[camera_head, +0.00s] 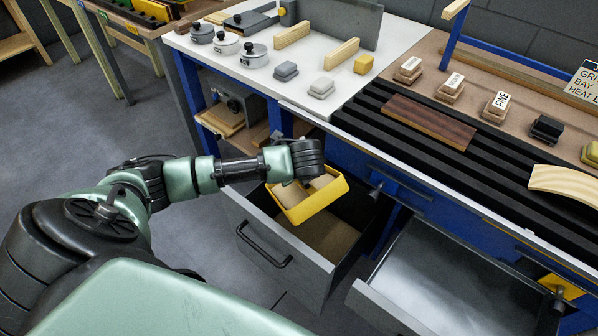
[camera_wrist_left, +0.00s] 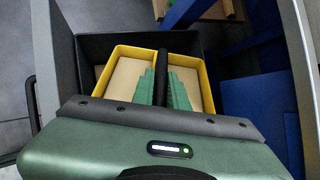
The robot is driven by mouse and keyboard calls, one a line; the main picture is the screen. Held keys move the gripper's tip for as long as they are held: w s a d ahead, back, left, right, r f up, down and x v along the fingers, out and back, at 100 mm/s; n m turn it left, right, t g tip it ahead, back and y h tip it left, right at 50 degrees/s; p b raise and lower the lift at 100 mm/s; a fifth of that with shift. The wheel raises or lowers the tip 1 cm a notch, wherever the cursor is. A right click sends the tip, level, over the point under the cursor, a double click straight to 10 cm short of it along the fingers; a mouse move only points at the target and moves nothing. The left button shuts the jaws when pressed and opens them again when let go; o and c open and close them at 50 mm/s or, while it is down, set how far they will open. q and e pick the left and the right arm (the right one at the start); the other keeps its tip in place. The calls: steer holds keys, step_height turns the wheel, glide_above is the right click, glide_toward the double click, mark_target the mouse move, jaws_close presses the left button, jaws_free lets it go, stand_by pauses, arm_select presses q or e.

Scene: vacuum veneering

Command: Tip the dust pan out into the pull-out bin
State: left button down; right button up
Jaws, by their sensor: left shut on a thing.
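The yellow dust pan (camera_head: 306,207) is over the open pull-out bin (camera_head: 267,243), a deep grey drawer with dark inner walls and a tan bottom. Tan material shows inside the pan. My left gripper (camera_head: 312,176) is shut on the pan, and its hand hides part of the pan's far side. In the left wrist view, the pan's yellow rim (camera_wrist_left: 207,82) surrounds tan areas on both sides of the green fingers (camera_wrist_left: 165,88). A black bar, apparently the handle, lies between the fingers. The bin's dark wall (camera_wrist_left: 92,45) shows around the pan. My right gripper is out of view.
A second open drawer (camera_head: 440,285), shallow and metal, is to the right of the bin. The bench (camera_head: 330,112) above carries lidded pots, blocks and a brown veneer board (camera_head: 428,122) on black slats. Grey floor (camera_head: 150,115) is open at the left.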

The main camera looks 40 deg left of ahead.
arm_select(q)
steer(key=shift+a+h+p, duration=0.3)
steer(key=shift+h+p, duration=0.3)
steer(key=shift+p, duration=0.1)
steer(key=f+h, duration=0.1)
steer(key=a+f+n+h+p, duration=0.1)
steer(key=h, duration=0.1)
steer(key=shift+f, duration=0.35)
steer(key=shift+f+g+h, duration=0.3)
steer(key=shift+h, duration=0.3)
steer(key=shift+w+a+f+h+b, duration=0.15)
steer(key=shift+f+h+b, duration=0.15)
steer(key=shift+f+h, duration=0.15)
steer(key=shift+f+h+b, duration=0.4)
steer(key=shift+h+b, duration=0.05)
steer(key=shift+b, duration=0.1)
steer(key=shift+n+h, duration=0.3)
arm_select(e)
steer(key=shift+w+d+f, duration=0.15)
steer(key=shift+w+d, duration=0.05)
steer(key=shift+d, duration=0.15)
